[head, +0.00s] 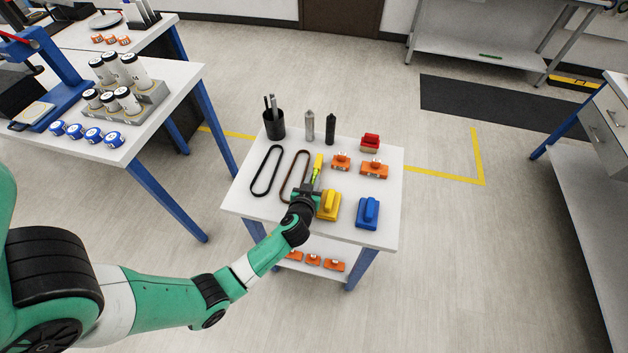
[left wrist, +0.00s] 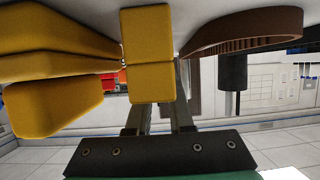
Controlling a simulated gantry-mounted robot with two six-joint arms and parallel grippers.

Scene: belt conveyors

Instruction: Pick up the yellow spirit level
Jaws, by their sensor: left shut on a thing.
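The yellow spirit level (head: 318,161), with a bright green part near its middle, is on the white table, pointing away from me. My left gripper (head: 311,189) is shut on its near end. In the left wrist view, the near end of the yellow spirit level (left wrist: 148,55) fills the space by the gripper fingers (left wrist: 160,112). I cannot tell whether it touches the tabletop or is slightly above it. My right gripper is out of view.
A yellow handled block (head: 329,206) stands close right of the gripper, a blue one (head: 368,212) beyond it. A brown belt (head: 293,176) and black belt (head: 266,170) lie left. Behind are orange-based parts (head: 374,170), a red block (head: 370,142) and a black cup (head: 274,126).

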